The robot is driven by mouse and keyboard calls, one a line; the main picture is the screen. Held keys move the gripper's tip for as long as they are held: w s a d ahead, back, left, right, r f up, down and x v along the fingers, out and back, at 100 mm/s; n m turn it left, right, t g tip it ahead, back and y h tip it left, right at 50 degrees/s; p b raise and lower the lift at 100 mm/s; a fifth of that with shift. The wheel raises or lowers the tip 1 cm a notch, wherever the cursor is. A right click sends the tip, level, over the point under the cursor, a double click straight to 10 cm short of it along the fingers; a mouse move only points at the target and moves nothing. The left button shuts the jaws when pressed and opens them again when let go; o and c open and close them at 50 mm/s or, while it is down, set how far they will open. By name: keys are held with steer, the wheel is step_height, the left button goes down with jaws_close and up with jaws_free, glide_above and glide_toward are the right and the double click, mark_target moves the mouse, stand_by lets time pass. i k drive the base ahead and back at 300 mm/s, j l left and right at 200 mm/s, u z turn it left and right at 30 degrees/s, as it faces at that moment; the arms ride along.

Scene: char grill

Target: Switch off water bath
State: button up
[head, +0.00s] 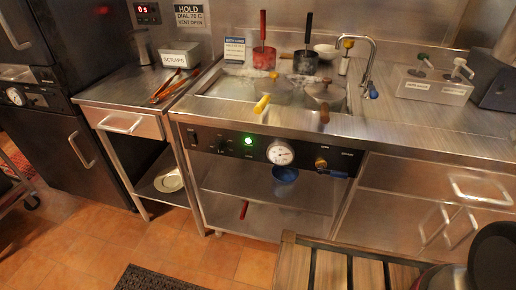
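The water bath (215,112) is set into the steel counter in the middle of the head view, with pots and ladles in and around its wells. Its dark front panel (205,137) carries a lit green lamp (248,141), a small dark knob (222,144) left of the lamp, and a round white gauge (280,153). A brass valve (321,163) with a blue handle (338,174) sits at the panel's right. The panel labels are too small to read. My gripper is not in view.
A slatted wooden surface (296,262) stands in front at the lower middle. A dark rounded object (494,258) fills the lower right corner. A side table (110,92) with orange-handled tongs (165,88) is at left. Tiled floor (85,245) is open at lower left, with a dark mat (160,279).

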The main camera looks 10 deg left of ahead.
mark_target(191, 138)
steer(key=u, duration=1.45)
